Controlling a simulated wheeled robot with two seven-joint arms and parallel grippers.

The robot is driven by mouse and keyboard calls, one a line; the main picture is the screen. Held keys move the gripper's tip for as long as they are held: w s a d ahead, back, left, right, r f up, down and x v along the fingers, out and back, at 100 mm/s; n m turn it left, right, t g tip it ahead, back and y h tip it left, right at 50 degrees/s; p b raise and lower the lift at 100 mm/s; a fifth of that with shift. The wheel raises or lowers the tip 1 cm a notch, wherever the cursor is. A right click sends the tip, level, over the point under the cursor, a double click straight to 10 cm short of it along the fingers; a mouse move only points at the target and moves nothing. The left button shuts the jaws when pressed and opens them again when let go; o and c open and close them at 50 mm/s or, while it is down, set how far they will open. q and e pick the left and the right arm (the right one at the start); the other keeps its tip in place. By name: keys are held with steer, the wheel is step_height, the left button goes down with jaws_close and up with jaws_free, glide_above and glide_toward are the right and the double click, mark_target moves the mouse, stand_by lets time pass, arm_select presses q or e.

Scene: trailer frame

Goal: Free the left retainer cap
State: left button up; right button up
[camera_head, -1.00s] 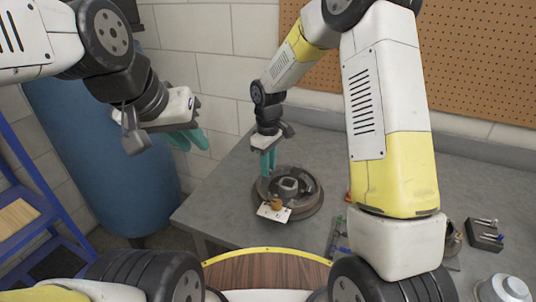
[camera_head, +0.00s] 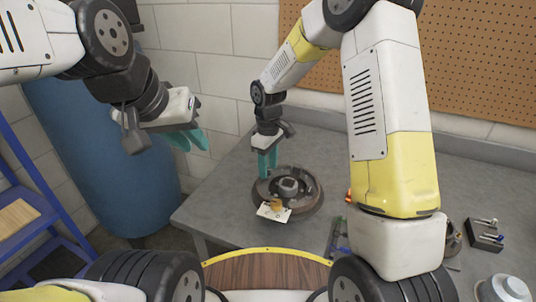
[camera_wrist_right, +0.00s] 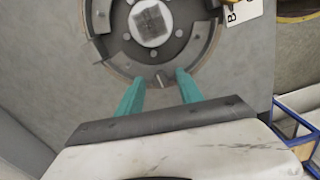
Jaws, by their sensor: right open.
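A round rusty-brown drum brake assembly (camera_head: 311,207) lies on the grey bench, with a pale hub at its centre; it also shows in the right wrist view (camera_wrist_right: 205,50). My right gripper (camera_head: 268,170) points down at the drum's far-left rim. In the right wrist view the right gripper's (camera_wrist_right: 160,88) teal fingers are apart and empty, with a small grey stub (camera_wrist_right: 162,79) at the drum's rim between them. I cannot tell whether this stub is the left retainer cap. My left gripper (camera_head: 190,143) hangs in the air left of the bench, its finger gap unclear.
A white tag (camera_head: 273,211) with a brass-coloured piece sits at the drum's near edge. Hand tools (camera_head: 338,238) and a dark tool block (camera_head: 486,235) lie to the right. The bench's left part (camera_head: 215,205) is clear.

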mark_target(269, 169)
step_height(269, 169, up, 8)
steer(key=shift+f, duration=0.2)
steer(key=shift+r, duration=0.1)
stand_by(0.3)
steer(key=shift+d+r, duration=0.15)
steer(key=shift+r, duration=0.1)
steer(key=s+d+r+m+t, duration=0.2)
steer(key=s+d+r+m, duration=0.1)
steer(key=s, duration=0.4)
steer(key=s+d+r+m+t+y, duration=0.1)
steer(key=s+d+r+m+t, duration=0.1)
steer(key=s+d+r+m, duration=0.2)
steer(key=s+d+r+m+t+y, duration=0.1)
steer(key=s+d+r+m, duration=0.3)
steer(key=s, duration=0.7)
step_height(269, 169, up, 4)
steer(key=d+t, duration=0.1)
steer(key=d, duration=0.1)
steer(key=shift+s+d+r, duration=0.15)
steer(key=shift+d, duration=0.15)
